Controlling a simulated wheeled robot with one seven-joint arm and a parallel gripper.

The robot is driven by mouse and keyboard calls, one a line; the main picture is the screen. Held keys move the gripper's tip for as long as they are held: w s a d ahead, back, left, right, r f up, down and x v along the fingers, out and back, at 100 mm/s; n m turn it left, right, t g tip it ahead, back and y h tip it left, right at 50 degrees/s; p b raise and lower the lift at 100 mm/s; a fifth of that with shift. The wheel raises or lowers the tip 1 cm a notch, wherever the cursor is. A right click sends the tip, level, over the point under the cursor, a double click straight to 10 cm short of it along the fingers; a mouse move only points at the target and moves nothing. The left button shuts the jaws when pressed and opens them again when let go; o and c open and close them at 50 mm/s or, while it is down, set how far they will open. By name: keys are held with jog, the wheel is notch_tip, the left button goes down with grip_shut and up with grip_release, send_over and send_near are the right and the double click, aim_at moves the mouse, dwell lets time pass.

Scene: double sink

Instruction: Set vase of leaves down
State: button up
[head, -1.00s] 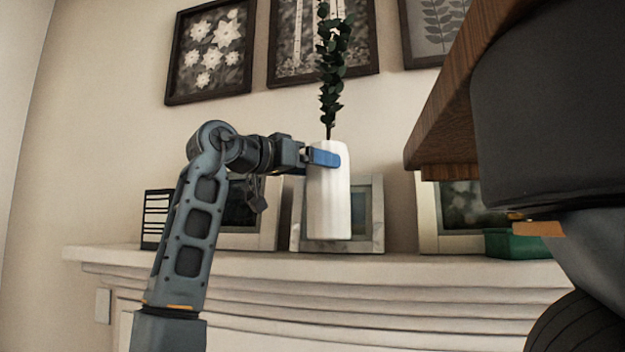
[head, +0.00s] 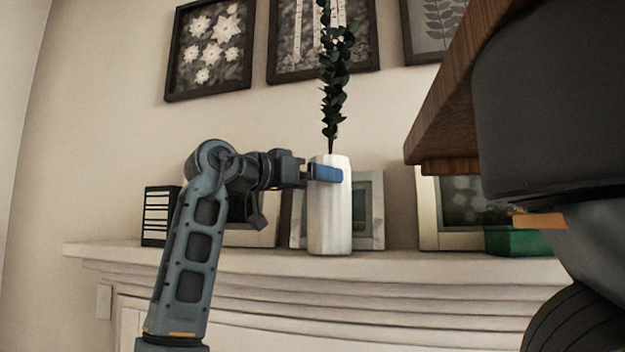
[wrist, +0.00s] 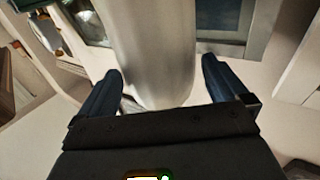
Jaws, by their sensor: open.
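The white vase (head: 329,218) holds a tall stem of dark green leaves (head: 335,95). It is upright, and its base appears to rest on the mantel shelf (head: 400,265). My gripper (head: 325,173) is at the vase's upper part, with one blue finger across its front. In the wrist view the vase (wrist: 150,50) stands between the two fingers of my gripper (wrist: 165,90), with gaps at both sides. The gripper is open around it. The far finger is hidden behind the vase in the head view.
Framed pictures (head: 370,210) stand on the shelf behind the vase. A black striped object (head: 158,215) stands at the left and a green box (head: 515,241) at the right. A wooden edge (head: 450,125) juts in at the upper right.

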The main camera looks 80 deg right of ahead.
jog(key=b+v, duration=0.2)
jog(key=v, duration=1)
jog(key=shift+b, duration=0.3)
